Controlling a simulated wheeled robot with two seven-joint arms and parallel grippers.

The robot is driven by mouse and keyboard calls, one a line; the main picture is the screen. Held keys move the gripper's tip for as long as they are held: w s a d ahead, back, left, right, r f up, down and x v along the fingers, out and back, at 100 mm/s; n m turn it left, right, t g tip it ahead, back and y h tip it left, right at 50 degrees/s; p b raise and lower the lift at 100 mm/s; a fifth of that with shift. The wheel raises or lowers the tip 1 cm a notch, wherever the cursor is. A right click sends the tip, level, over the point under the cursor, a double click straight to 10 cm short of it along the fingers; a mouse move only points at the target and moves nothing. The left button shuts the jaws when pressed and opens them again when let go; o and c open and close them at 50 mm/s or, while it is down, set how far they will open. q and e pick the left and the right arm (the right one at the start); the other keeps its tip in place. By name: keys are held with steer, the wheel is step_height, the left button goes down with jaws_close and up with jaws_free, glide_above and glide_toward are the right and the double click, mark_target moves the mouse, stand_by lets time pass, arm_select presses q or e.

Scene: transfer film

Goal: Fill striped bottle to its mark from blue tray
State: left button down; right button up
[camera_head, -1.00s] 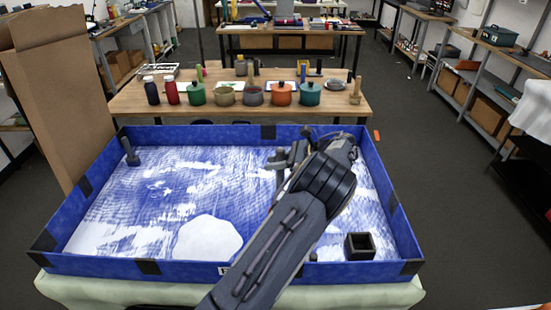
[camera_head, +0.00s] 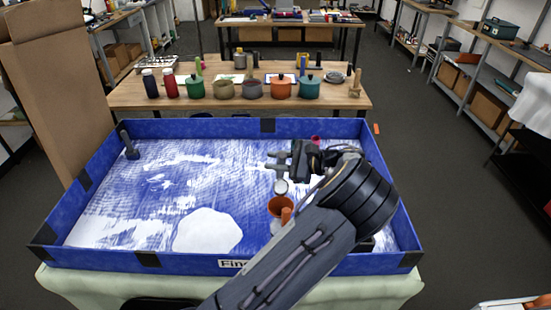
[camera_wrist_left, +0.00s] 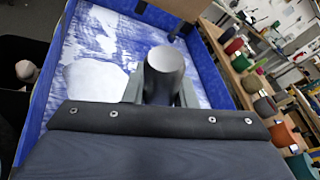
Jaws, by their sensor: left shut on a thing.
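The blue tray (camera_head: 195,264) holds a white layer streaked with blue and a flat white patch (camera_head: 208,231). My left gripper (camera_head: 276,161) is above the tray's right half, shut on a grey round cup-like tool (camera_head: 281,187). In the left wrist view the tool (camera_wrist_left: 165,70) stands between the fingers as a grey cylinder; its contents cannot be told. Just below it in the head view is an orange funnel-like cup (camera_head: 279,204), with something pale under it partly hidden by my arm. I cannot make out stripes or a mark there. My right gripper is not in view.
A dark peg (camera_head: 130,146) stands in the tray's back left corner. A dark square holder (camera_head: 367,245) is mostly behind my arm. A red object (camera_head: 315,140) shows behind the gripper. A wooden table (camera_head: 130,98) with pots and bottles stands beyond. The tray's left half is open.

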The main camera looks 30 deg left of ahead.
arm_select(q)
steer(key=shift+s+d+f+n+y+b, duration=2.55)
steer(key=shift+s+n+b, duration=1.45)
steer(key=shift+b, duration=4.45)
steer(key=w+a+r+m+h+p, duration=0.3)
steer(key=w+a+m+p, duration=0.1)
steer(key=p, duration=0.4)
steer(key=w+a+r+m+g+h+p, duration=0.1)
steer(key=w+a+r+m+h+p, duration=0.1)
steer(key=w+a+m+h+p, duration=0.2)
steer(key=shift+w+r+m+p, duration=0.4)
steer(key=shift+w+m+p, duration=1.5)
steer(key=shift+p, duration=0.65)
